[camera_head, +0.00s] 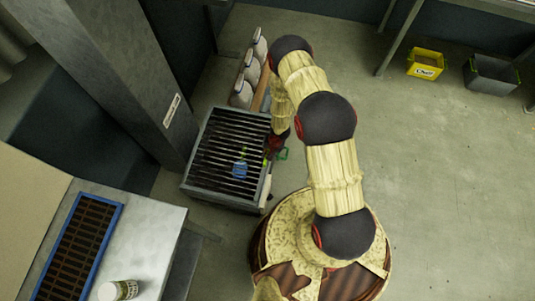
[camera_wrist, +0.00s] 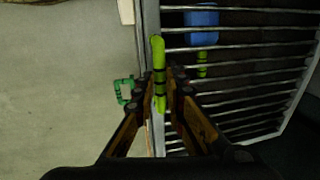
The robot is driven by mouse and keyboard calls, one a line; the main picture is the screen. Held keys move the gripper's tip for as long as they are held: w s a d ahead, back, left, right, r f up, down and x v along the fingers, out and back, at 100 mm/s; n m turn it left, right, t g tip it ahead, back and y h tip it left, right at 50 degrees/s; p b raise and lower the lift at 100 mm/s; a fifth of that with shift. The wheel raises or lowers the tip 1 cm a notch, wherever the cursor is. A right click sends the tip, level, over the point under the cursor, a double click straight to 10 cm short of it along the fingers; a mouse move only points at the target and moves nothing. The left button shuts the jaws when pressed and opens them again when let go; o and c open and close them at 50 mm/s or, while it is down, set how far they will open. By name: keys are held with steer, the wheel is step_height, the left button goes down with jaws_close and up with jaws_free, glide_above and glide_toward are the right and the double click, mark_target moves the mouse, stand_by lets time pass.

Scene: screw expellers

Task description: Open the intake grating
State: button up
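The intake grating (camera_head: 222,150) is a set of parallel metal bars in a grey frame, lying flat over a box beside the column. In the wrist view its bars (camera_wrist: 250,87) run across the right side. A bright green handle (camera_wrist: 158,60) with dark bands stands at the grating's near edge. My gripper (camera_wrist: 160,86) has one finger on each side of the handle, and the fingers are drawn in and look shut on it. In the head view my gripper (camera_head: 271,148) is at the grating's right edge, largely hidden by my arm.
A blue object (camera_wrist: 202,25) and a green banded piece (camera_wrist: 202,65) show at the bars. A green bracket (camera_wrist: 124,90) is left of my fingers. Pale canisters (camera_head: 243,92) stand behind the grating. A yellow bin (camera_head: 425,64) and grey bin (camera_head: 491,74) stand far right, with clear floor before them.

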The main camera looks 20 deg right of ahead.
jaws_close()
stand_by(0.3)
steer(key=shift+r, duration=0.1)
